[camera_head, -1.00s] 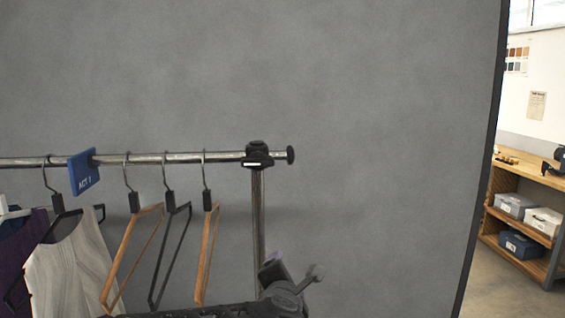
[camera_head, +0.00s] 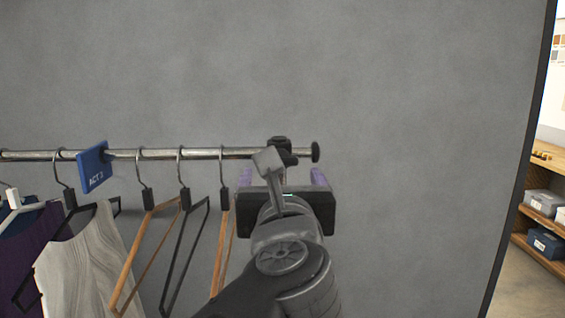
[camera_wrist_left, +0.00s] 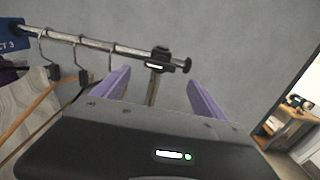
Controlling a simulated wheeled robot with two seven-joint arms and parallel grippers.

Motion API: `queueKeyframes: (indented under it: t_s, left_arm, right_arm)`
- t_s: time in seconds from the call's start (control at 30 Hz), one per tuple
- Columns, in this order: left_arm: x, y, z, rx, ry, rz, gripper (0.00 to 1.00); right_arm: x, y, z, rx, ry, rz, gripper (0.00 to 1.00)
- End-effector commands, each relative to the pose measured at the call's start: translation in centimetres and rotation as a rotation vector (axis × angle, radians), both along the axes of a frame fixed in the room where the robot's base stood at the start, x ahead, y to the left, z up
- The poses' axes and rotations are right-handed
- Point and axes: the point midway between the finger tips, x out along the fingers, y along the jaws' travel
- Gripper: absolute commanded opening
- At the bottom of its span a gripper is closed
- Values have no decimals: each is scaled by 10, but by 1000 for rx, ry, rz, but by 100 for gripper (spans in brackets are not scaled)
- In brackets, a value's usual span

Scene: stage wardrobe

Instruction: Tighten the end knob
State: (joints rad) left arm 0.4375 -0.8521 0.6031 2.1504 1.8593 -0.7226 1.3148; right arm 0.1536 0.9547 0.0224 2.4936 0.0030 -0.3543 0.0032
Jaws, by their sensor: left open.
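The black end knob (camera_head: 315,152) sits at the right end of the metal clothes rail (camera_head: 215,153). It also shows in the left wrist view (camera_wrist_left: 186,65), just right of the black rail joint (camera_wrist_left: 160,56). My left gripper (camera_head: 284,178) is open and empty in front of the joint and upright, just below the rail in the head view. Its two purple fingers (camera_wrist_left: 155,95) stand apart in the left wrist view, with the upright and the knob seen beyond and between them. The fingers look apart from the knob. My right gripper is not in view.
A blue sign (camera_head: 93,166) and several hangers, some with garments (camera_head: 82,262), hang along the rail left of my arm. A grey wall panel (camera_head: 430,120) stands behind. Wooden shelves with boxes (camera_head: 546,242) are at the far right. The space right of the knob is clear.

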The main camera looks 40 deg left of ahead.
Motion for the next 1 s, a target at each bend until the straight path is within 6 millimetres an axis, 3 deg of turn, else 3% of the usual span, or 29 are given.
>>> queueKeyframes:
  t_s: [0.27, 0.7, 1.0]
  left_arm:
    - [11, 9, 1, 1, 3, 2, 82]
    - [57, 48, 0, 3, 3, 1, 82]
    - [60, 50, 0, 3, 1, -2, 82]
  right_arm:
    - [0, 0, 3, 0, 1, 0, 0]
    - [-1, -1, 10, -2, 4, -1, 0]
    - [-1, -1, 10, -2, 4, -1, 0]
